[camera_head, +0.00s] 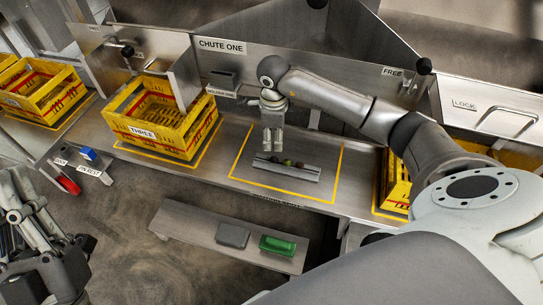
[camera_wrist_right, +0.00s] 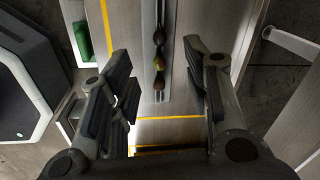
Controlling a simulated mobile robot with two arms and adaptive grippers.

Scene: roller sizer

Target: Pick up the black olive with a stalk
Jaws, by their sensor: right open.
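Several olives lie in a row in a narrow metal channel (camera_head: 304,174), which also shows in the right wrist view (camera_wrist_right: 148,75). A near-black olive (camera_wrist_right: 159,38) is uppermost there, with a thin dark line above it that may be a stalk. In the head view the olives are small and close under the right fingertips. My right gripper (camera_head: 273,146) is open and empty above the channel's left part, fingers either side of the row. My left gripper (camera_head: 30,215) is at the left edge, away from the olives.
A yellow tape outline (camera_head: 236,166) surrounds the channel on the metal bench. A yellow crate marked THREE (camera_head: 143,134) stands left; another yellow crate (camera_head: 394,190) is right, partly behind my arm. A chute wall (camera_head: 300,72) rises behind. A green box (camera_head: 277,244) sits on a lower shelf.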

